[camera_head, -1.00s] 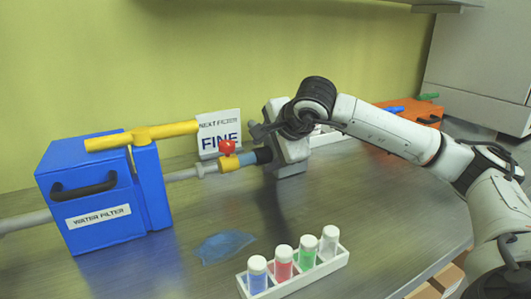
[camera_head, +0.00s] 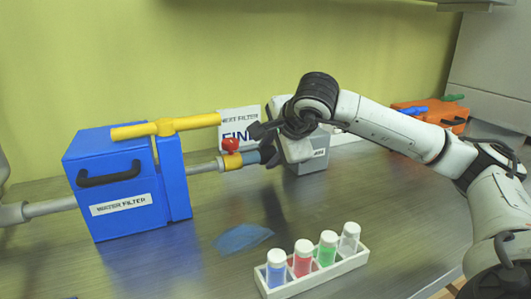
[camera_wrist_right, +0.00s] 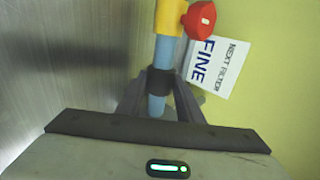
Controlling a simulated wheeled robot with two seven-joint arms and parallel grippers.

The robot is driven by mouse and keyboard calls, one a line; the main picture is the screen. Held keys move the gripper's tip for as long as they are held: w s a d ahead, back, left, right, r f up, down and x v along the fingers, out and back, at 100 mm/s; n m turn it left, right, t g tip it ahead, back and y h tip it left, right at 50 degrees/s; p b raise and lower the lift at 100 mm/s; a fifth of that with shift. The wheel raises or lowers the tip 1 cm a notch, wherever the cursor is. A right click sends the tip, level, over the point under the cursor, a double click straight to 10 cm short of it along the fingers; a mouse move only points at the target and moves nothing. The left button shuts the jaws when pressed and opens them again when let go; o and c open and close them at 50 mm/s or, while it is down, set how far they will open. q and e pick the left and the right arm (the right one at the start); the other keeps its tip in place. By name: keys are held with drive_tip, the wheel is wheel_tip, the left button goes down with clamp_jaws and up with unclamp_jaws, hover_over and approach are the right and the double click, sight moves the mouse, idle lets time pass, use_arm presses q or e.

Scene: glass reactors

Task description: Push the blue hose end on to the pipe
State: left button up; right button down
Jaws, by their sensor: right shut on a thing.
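The grey pipe (camera_head: 204,167) comes out of the right side of the blue water filter box (camera_head: 122,180). A yellow fitting (camera_head: 233,161) with a red knob (camera_head: 231,144) sits at the pipe's right end, close against it. The blue hose end (camera_head: 251,157) joins the fitting's right side with no gap showing. In the right wrist view the blue hose (camera_wrist_right: 157,106) has a black band (camera_wrist_right: 160,82) and runs between the fingers of my right gripper (camera_wrist_right: 159,100), which is shut on it. The fingertips are partly hidden. My left gripper is out of view.
A rack (camera_head: 318,276) with several capped vials stands at the front. A blue patch (camera_head: 243,238) lies on the table. A "FINE" sign (camera_head: 238,121) stands behind the fitting. An orange case (camera_head: 430,114) is at the back right.

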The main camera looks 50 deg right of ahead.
drive_tip(key=c, duration=1.2)
unclamp_jaws()
drive_tip(key=shift+w+a, duration=0.1)
drive_tip(key=shift+a, duration=0.2)
drive_tip(key=shift+d, duration=0.1)
drive_tip(key=shift+r, duration=0.15)
drive_tip(key=p+v, duration=0.1)
drive_tip(key=v, duration=0.9)
